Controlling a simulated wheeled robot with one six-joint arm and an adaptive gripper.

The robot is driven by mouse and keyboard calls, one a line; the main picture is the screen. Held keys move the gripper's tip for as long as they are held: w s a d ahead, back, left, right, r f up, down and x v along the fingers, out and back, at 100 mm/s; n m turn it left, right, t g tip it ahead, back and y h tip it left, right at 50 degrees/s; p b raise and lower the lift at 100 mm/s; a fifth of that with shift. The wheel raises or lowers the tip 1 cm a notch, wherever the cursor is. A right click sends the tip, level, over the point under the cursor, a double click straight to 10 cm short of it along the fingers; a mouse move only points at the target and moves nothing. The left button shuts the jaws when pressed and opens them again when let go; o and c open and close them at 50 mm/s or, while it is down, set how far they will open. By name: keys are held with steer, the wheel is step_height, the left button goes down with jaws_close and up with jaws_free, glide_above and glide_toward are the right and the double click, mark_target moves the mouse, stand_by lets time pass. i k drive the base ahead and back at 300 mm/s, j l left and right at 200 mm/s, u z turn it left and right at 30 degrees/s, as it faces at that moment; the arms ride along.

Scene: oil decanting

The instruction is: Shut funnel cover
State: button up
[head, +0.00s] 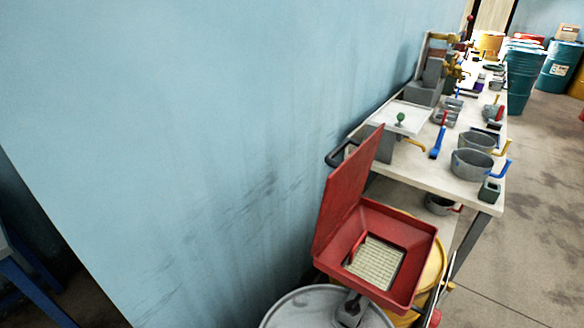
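The red square funnel (412,283) sits low in the head view, over the drums. Its inside holds a pale mesh screen (376,264). The red funnel cover (346,195) is open. It stands up steeply along the left edge of the funnel, near the wall, with its top leaning right. A thin red bar shows inside the funnel at the left of the screen. My gripper is not in view.
A grey drum (290,309) and a yellow drum (436,262) stand by the funnel. Behind it, a bench (480,203) holds pots (472,165), tools and a white-topped box (400,116). The blue wall is close on the left. Floor (535,220) is open at right.

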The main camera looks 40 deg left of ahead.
mark_target(343, 187)
steer(key=j, duration=0.7)
steer(key=k+j, duration=0.15)
steer(key=j, duration=1.2)
steer(key=k, duration=0.05)
